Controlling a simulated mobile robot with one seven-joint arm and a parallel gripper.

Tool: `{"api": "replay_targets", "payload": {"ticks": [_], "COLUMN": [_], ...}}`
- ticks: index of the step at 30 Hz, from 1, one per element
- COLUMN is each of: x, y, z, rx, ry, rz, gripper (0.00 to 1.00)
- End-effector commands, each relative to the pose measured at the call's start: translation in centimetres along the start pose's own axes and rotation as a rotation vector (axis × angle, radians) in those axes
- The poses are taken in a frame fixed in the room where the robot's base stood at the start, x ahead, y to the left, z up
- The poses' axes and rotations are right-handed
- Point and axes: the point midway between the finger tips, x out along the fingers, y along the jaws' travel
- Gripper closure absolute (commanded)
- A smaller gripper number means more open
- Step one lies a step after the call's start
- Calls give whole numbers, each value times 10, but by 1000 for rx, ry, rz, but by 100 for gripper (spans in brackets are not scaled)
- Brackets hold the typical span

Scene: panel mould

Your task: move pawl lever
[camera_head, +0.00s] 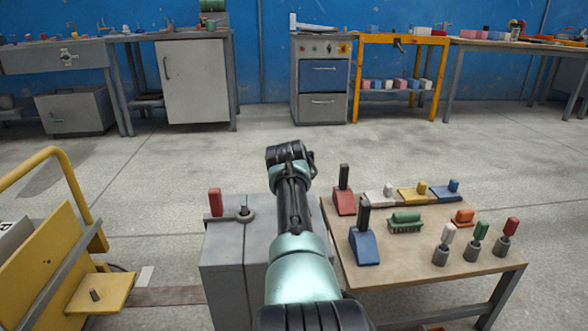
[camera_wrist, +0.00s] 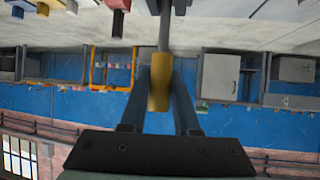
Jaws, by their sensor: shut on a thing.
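In the wrist view my gripper (camera_wrist: 158,76) is shut on the yellow grip of a lever (camera_wrist: 160,94). The lever's grey rod (camera_wrist: 164,34) runs from the grip to the top of the picture, between the fingers. This looks like the pawl lever; its base cannot be made out. In the head view my arm reaches forward over the grey cabinet (camera_head: 223,246) and hides the lever and my fingertips. A red-handled lever (camera_head: 215,203) stands on the cabinet's left part, beside a grey ring with a pin (camera_head: 245,214).
A wooden table (camera_head: 402,263) at right holds several coloured levers and switches, among them a blue one (camera_head: 364,247) and a red one (camera_head: 344,203), close to my arm. A yellow cart (camera_head: 45,258) stands at left. The floor behind is clear up to the benches.

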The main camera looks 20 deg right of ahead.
Motion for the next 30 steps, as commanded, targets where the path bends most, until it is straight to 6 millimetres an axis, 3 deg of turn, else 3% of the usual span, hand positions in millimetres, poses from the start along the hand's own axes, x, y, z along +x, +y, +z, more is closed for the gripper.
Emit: {"api": "replay_targets", "payload": {"ticks": [7,8,13,30], "x": [0,0,0,-9], "y": [0,0,0,-2], "z": [3,3,2,-4], "rx": [1,1,1,1], "ry": [-8,-8,-6,-4], "rz": [2,2,1,-2], "gripper": [100,69,40,40]}}
